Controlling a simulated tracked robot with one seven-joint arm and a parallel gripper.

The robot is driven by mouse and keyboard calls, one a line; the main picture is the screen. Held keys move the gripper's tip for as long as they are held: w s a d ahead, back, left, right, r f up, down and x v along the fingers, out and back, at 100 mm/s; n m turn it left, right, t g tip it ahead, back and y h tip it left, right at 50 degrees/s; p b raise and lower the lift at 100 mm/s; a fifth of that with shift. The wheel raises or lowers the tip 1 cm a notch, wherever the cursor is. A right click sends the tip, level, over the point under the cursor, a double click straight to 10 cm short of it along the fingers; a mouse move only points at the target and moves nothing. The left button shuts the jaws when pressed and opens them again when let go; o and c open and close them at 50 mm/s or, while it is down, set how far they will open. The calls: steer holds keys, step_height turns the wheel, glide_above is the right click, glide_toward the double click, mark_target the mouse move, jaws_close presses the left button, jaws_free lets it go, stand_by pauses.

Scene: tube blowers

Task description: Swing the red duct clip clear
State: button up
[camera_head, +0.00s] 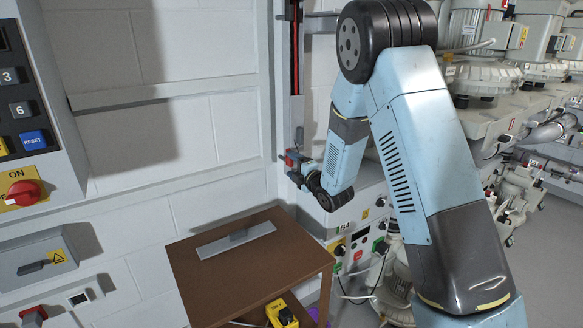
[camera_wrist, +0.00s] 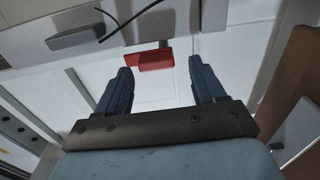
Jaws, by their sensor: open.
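The red duct clip (camera_wrist: 150,60) shows in the wrist view as a small red block just beyond my fingertips, nearer the left finger. My gripper (camera_wrist: 160,76) is open, with its two blue fingers apart and only pale wall between them. No contact between fingers and clip can be made out. In the head view a small red part (camera_head: 290,161), seemingly the clip, sits on the vertical duct (camera_head: 297,105) at the wall. My gripper (camera_head: 301,168) is right beside it there, and its fingers are too small to make out.
A brown table (camera_head: 230,255) with a flat grey strip (camera_head: 236,240) stands below my gripper. A grey block (camera_wrist: 76,40) and a dark cable (camera_wrist: 112,22) lie near the clip. A control box (camera_head: 364,245) stands behind my forearm.

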steer(key=v, duration=1.3)
steer(key=shift+d, duration=0.1)
steer(key=s+d+r+m+g+h, duration=0.2)
steer(key=s+d+r+m+h, duration=0.15)
steer(key=d+r+m, duration=0.3)
steer(key=s+d+r+m+g+h, duration=0.1)
steer(key=s+d+r+m+h, duration=0.2)
steer(key=d+r+m+h, duration=0.3)
steer(key=s+d+r+m+g, duration=0.2)
steer(key=s+m, duration=0.4)
steer(key=s, duration=0.7)
steer(key=s+d+r+m+g, duration=0.2)
steer(key=s+m, duration=0.4)
steer(key=s, duration=0.7)
steer(key=shift+d+r+g, duration=0.2)
steer(key=shift+r+g, duration=0.35)
steer(key=shift+g, duration=0.65)
